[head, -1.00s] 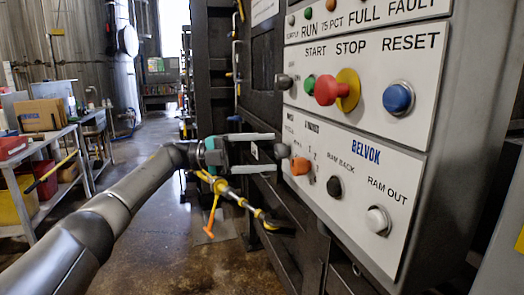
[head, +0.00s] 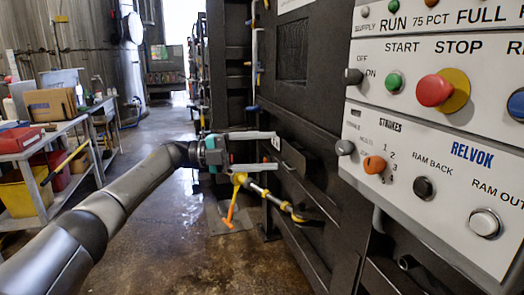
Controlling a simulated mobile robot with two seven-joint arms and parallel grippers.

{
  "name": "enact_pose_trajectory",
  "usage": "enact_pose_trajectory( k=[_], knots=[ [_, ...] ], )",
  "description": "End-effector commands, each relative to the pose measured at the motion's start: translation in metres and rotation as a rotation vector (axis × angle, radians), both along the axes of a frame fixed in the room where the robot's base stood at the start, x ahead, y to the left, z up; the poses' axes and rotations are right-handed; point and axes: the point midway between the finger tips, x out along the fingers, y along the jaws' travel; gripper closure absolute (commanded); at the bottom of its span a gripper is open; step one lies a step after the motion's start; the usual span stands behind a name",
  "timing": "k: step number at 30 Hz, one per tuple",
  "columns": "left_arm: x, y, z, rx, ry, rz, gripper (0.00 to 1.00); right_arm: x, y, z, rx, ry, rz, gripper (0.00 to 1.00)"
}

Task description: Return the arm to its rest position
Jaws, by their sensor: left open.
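My left arm comes in from the lower left. Its left gripper (head: 274,155) is open, with its two pale fingers apart and nothing between them. The fingers point right, toward the dark compactor body, left of the control panel (head: 400,225). A clear gap shows between the fingers and the panel's knobs. My right gripper is out of view.
A yellow-and-orange handled tool or latch (head: 240,190) shows just below the gripper, by the compactor (head: 315,120). A workbench (head: 60,140) with boxes and bins stands at the left. The concrete floor (head: 165,210) between them is open.

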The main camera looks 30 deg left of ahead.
Motion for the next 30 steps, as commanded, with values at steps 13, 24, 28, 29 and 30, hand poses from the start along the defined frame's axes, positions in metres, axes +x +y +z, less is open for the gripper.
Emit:
enact_pose_trajectory(
  k=[13,24,28,29,30],
  knots=[
    [0.007,-0.002,-0.012,-0.029,0.021,0.022,0.28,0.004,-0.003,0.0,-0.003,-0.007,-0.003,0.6],
    [0.054,-0.004,-0.23,-0.385,0.417,0.498,0.28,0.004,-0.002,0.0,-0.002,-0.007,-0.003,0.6],
    [0.034,-0.002,-0.327,-0.451,0.605,0.693,0.28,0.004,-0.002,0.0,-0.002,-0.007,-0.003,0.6],
    [0.026,-0.002,-0.349,-0.459,0.649,0.736,0.28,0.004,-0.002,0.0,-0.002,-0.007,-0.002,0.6],
    [0.014,-0.002,-0.378,-0.469,0.707,0.791,0.28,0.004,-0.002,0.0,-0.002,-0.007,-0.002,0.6]
  ],
)
